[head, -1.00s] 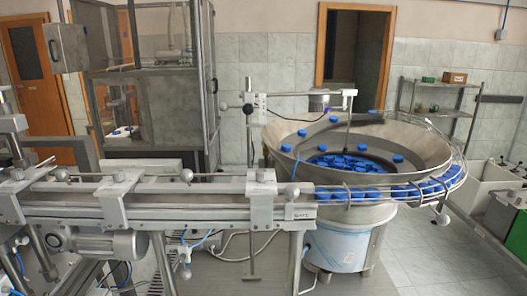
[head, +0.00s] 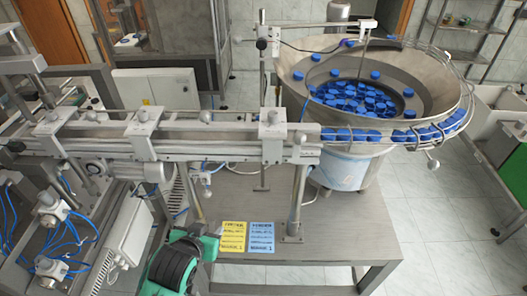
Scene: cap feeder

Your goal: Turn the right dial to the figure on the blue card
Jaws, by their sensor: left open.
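The blue card (head: 261,237) lies flat on the grey table by its front edge, directly right of a yellow card (head: 232,237). Both cards bear dark print with a larger mark at the bottom right, too small to read with certainty. No dial can be made out in this view. A green and black shape at the bottom, left of the cards, appears to be my left gripper (head: 180,262). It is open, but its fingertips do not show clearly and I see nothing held. My right gripper is out of view.
The conveyor rail (head: 220,140) crosses above the table (head: 345,225). The feeder bowl (head: 435,75) holds many blue caps at the back right.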

